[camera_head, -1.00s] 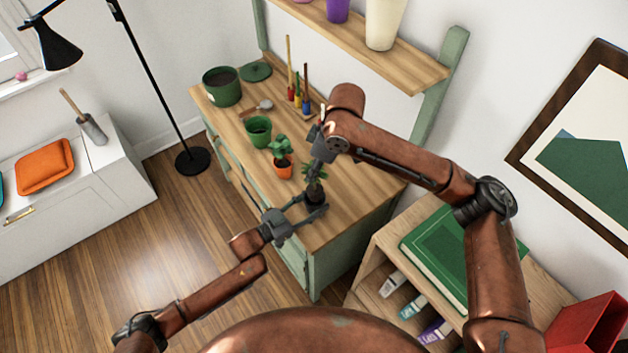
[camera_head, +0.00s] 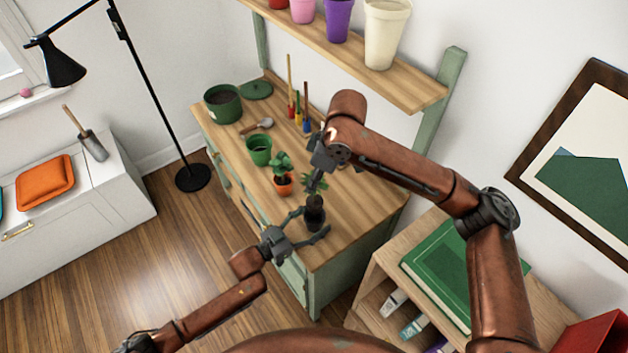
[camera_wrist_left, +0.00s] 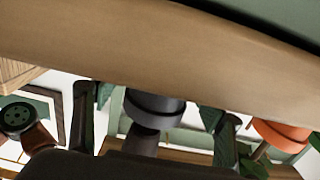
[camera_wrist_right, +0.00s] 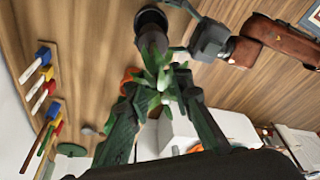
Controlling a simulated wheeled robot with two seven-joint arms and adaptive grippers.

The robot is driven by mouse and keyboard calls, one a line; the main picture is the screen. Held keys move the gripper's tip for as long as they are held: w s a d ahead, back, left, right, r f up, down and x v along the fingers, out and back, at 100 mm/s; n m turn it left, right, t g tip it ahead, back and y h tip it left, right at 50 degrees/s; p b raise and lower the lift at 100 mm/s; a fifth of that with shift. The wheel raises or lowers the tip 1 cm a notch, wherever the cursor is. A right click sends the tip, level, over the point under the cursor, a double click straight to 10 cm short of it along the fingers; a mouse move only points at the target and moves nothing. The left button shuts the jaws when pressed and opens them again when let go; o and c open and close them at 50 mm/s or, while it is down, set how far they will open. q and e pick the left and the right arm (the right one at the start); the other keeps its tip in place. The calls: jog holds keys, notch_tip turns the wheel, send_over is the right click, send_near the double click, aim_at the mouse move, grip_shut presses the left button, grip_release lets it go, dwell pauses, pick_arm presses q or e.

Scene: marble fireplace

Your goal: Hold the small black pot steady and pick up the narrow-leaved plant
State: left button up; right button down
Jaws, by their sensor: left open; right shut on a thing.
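The small black pot (camera_head: 315,219) stands on the wooden worktop near its front edge. It also shows upside down in the left wrist view (camera_wrist_left: 155,107). My left gripper (camera_head: 313,224) is open, its fingers on either side of the pot with visible gaps. My right gripper (camera_head: 318,181) is shut on the narrow-leaved plant (camera_wrist_right: 158,76), directly above the pot. A dark narrower plug (camera_wrist_left: 142,142) shows between leaves and pot; I cannot tell whether it is fully clear of the rim.
An orange pot with a broad-leaved plant (camera_head: 282,176) stands close on the left. A green pot (camera_head: 259,150), a trowel (camera_head: 258,126), a larger green pot (camera_head: 222,104) and upright coloured tools (camera_head: 298,115) are farther back. A shelf (camera_head: 360,62) with pots hangs above.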

pick_arm(q)
jog(key=v, duration=1.2)
